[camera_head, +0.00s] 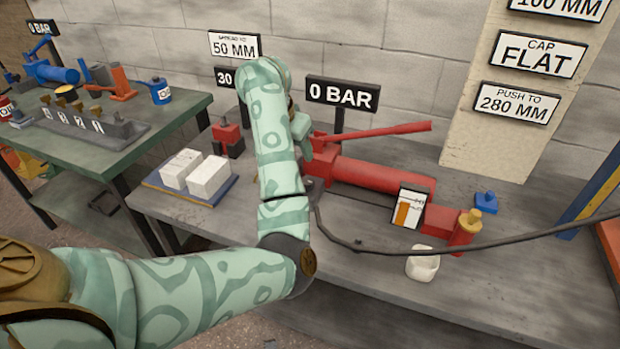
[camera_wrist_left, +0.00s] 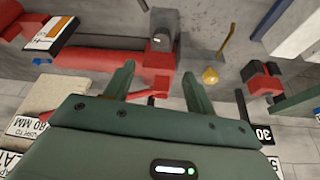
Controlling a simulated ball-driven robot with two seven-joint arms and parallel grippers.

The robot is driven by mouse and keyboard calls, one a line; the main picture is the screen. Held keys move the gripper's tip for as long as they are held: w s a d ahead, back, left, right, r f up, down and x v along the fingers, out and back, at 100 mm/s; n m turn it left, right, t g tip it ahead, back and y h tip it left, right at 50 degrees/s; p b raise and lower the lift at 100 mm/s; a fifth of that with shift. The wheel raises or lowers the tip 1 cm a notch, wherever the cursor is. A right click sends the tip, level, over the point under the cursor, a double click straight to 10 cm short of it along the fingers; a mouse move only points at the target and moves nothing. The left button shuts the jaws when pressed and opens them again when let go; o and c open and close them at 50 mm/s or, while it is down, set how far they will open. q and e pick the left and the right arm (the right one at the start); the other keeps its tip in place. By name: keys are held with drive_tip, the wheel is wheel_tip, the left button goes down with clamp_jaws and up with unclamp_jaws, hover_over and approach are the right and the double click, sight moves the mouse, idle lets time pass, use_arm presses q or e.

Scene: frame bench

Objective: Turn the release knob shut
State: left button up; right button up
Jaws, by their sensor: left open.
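The red hand pump (camera_head: 370,175) lies on the right-hand bench, its long red lever (camera_head: 385,133) raised above the body. My left gripper (camera_head: 306,148) is at the pump's left end, partly hidden behind my forearm. In the left wrist view my gripper (camera_wrist_left: 157,78) is open, with red pump parts and a grey block (camera_wrist_left: 163,32) beyond its fingers. My forearm hides that area in the head view. My right gripper is not in view.
A "0 BAR" sign (camera_head: 342,94) stands behind the pump. A black hose (camera_head: 440,247) crosses the bench front. White blocks on a blue tray (camera_head: 222,194) and a red-and-black piece (camera_head: 228,135) stand left of my arm. A white cup (camera_head: 423,265) stands near the front.

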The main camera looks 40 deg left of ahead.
sight(307, 181)
use_arm(q)
drive_tip(key=b+x, duration=0.3)
drive_tip(key=x, duration=0.3)
drive_tip(key=b+x, duration=0.3)
drive_tip(key=x, duration=0.3)
drive_tip(key=shift+s+a, duration=0.1)
drive_tip(key=shift+s, duration=0.15)
drive_tip(key=shift+b+x, duration=0.6)
drive_tip(key=shift+x, duration=0.45)
drive_tip(key=shift+w+f, duration=0.1)
drive_tip(key=shift+w, duration=0.1)
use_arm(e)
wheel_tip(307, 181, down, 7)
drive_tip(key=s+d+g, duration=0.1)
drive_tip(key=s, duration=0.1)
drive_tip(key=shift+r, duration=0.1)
use_arm(q)
drive_tip(key=c, duration=1)
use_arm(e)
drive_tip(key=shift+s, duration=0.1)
